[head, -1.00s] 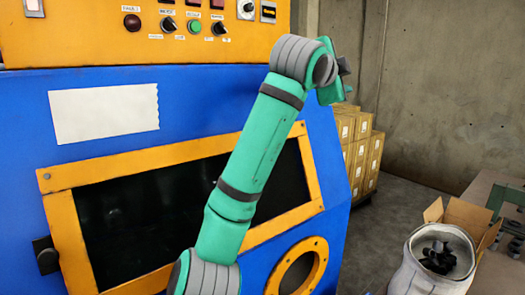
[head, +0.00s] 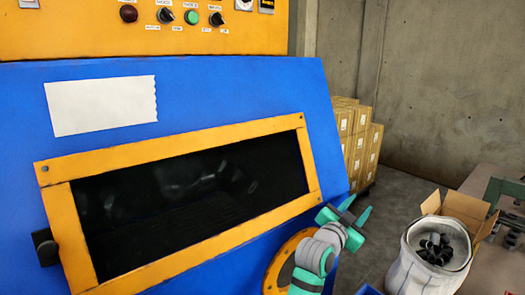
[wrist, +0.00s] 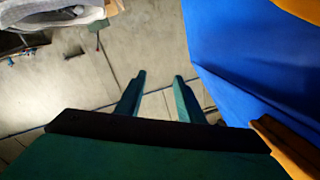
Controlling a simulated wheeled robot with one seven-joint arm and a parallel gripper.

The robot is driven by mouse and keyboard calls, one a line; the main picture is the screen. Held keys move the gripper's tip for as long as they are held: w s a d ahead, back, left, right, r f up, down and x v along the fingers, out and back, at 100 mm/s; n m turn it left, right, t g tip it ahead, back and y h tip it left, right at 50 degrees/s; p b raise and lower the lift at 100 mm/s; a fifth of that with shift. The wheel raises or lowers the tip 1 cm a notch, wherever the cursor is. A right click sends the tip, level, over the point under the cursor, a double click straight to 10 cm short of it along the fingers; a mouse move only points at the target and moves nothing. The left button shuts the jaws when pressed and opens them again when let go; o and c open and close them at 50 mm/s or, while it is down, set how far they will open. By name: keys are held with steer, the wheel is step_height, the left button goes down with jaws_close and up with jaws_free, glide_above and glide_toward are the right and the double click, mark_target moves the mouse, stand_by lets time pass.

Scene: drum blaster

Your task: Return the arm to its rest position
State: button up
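My green and grey arm is folded low at the bottom of the head view, in front of the machine's lower right part. My gripper (head: 359,206) is at its upper end, just right of the machine's corner, with the fingers pointing up and to the right. In the wrist view my gripper (wrist: 160,78) has its two green fingers apart, with only floor showing between them. It is open and empty. The lower part of my arm is out of the picture.
The blue machine (head: 240,88) with its dark window (head: 190,190) and orange round port ring (head: 275,275) stands close left of my gripper. A white sack (head: 425,275) of dark parts, an open carton (head: 465,208) and a table (head: 490,265) are right. Stacked boxes (head: 358,150) stand behind.

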steer(key=s+a+f+n+t+y, duration=0.1)
steer(key=s+a+f+n+y, duration=0.25)
steer(key=s+a+f, duration=0.55)
steer(key=s+a+f+n+t+y, duration=0.15)
steer(key=s+f+n, duration=0.35)
steer(key=f, duration=0.8)
steer(key=s+a+f+n+t+y, duration=0.1)
steer(key=s+a+f+n+y, duration=0.2)
steer(key=s+a+f, duration=0.5)
steer(key=s+a+f+n+y, duration=0.1)
steer(key=s+a+f+y, duration=0.15)
steer(key=s, duration=0.65)
steer(key=s+a+f+n+y, duration=0.1)
steer(key=s+a+f, duration=0.25)
steer(key=s, duration=0.55)
steer(key=s+a+r+g, duration=0.1)
steer(key=s+a+r, duration=0.1)
steer(key=s, duration=0.6)
steer(key=s+a+r, duration=0.2)
steer(key=s, duration=0.6)
steer(key=shift+s+a+g+y, duration=0.3)
steer(key=shift+g+y, duration=0.05)
steer(key=shift+y, duration=0.1)
steer(key=shift+m, duration=0.25)
steer(key=shift+c, duration=0.4)
